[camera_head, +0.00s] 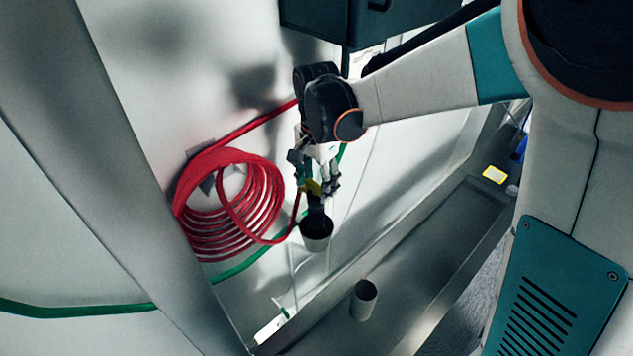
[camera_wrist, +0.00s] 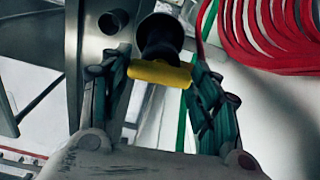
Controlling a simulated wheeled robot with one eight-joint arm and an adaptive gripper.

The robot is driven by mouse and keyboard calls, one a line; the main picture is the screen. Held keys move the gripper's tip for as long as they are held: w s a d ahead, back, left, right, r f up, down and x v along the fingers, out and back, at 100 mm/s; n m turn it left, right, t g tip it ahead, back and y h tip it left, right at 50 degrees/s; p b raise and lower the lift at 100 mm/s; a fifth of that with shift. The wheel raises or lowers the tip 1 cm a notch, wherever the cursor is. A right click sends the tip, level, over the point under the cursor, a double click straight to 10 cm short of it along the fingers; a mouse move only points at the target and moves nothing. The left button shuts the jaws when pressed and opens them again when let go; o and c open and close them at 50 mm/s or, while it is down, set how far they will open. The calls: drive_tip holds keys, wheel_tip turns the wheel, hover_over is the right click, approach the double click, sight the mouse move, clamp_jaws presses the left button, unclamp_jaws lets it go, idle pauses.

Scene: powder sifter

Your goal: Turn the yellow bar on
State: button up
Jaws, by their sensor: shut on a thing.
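The yellow bar (camera_wrist: 160,74) lies crosswise between the two fingers of my gripper (camera_wrist: 163,67) in the wrist view. It is mounted on a dark, round fitting (camera_wrist: 161,38) that narrows toward the bar. In the head view, my gripper (camera_head: 314,182) points down with its fingers on either side of the yellow bar (camera_head: 313,187), and the fingers partly hide it. The dark fitting (camera_head: 317,223) shows just below, with a pale rim at its lower end. My gripper is shut on the bar.
A coiled red hose (camera_head: 235,200) hangs on the pale wall left of my gripper. A green hose (camera_head: 75,309) runs along the lower left. A short, open pipe (camera_head: 363,300) stands below right, by a grey metal trough (camera_head: 425,265). A dark box (camera_head: 365,18) is above.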

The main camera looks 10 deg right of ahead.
sight(316, 185)
drive_tip(key=shift+m, duration=0.5)
drive_tip(key=o, duration=1.1)
drive_tip(key=shift+r, duration=0.1)
wheel_tip(316, 185, up, 12)
drive_tip(key=shift+f, duration=0.1)
drive_tip(key=shift+s, duration=0.1)
